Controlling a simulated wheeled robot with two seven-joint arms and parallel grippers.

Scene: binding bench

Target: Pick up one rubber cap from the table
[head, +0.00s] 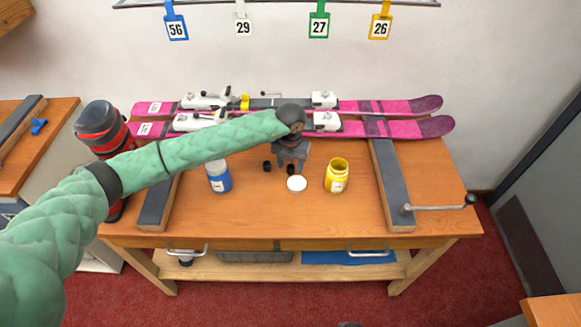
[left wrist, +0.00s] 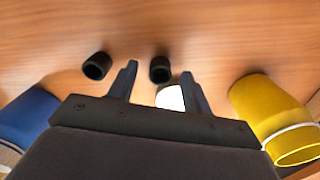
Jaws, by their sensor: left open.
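Two small black rubber caps stand on the wooden bench (head: 260,215). One cap (head: 267,166) is left of my left gripper (head: 289,163); the other cap (head: 291,170) is just below it in the head view. In the left wrist view, the left cap (left wrist: 97,66) lies outside my fingers. The other cap (left wrist: 160,69) shows between the open, empty fingertips (left wrist: 160,71), slightly nearer the left one. Whether the fingers are down at its height I cannot tell. My right gripper is not in view.
A white round lid (head: 297,184) lies close in front of the gripper. Pink skis (head: 405,127) lie along the back. The front of the bench is clear.

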